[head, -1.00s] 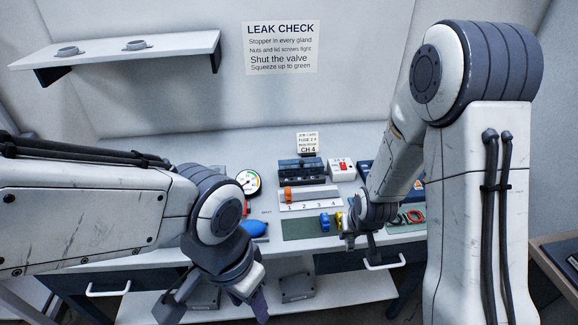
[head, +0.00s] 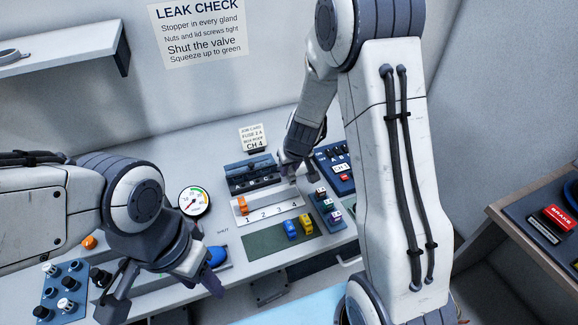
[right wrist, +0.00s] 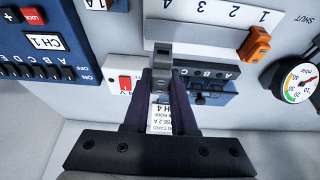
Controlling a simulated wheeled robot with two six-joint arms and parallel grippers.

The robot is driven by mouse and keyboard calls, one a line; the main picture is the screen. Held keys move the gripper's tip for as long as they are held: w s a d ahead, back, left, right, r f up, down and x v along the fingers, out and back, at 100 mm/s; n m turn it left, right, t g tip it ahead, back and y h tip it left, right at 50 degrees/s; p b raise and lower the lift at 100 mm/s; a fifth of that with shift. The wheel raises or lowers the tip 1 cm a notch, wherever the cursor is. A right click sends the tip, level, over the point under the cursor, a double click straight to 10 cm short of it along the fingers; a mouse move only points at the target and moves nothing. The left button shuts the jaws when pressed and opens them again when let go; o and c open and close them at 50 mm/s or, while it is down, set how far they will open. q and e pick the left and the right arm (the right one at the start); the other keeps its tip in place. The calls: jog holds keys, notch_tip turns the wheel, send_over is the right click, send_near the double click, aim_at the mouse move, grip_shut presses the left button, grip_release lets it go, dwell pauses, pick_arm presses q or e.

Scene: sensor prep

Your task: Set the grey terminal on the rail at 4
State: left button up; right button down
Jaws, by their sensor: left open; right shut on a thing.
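The grey terminal (right wrist: 163,52) is held between the fingers of my right gripper (right wrist: 163,75), at the rail's end by number 4; whether it touches the rail is unclear. In the head view my right gripper (head: 291,174) is at the far right end of the rail, and the terminal is hard to make out there. The rail (head: 271,201) stands behind a white strip numbered 1 to 4. An orange terminal (head: 242,206) sits at 1; it also shows in the right wrist view (right wrist: 257,47). My left gripper (head: 165,293) is open and empty at the lower left.
Blue (head: 290,229) and yellow (head: 306,224) terminals stand on the green mat (head: 262,242). A dark fuse block (head: 252,177) lies behind the rail. A white module with a red switch (right wrist: 125,83) is close beside my right fingers. A gauge (head: 194,201) stands left of the rail.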

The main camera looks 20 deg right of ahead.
jog(key=shift+w+a+f+b, duration=0.1)
jog(key=shift+a+f+b, duration=0.05)
jog(key=shift+f+b, duration=0.5)
notch_tip(320, 180, down, 2)
jog(key=shift+f+b, duration=0.1)
jog(key=shift+b, duration=0.75)
jog(key=shift+f+b, duration=1.05)
jog(key=shift+b, duration=0.05)
jog(key=shift+f+b, duration=0.35)
jog(key=shift+b, duration=0.2)
dwell(0.4)
jog(key=c, duration=0.7)
grip_release()
jog(key=shift+o, duration=0.2)
jog(key=shift+r, duration=0.15)
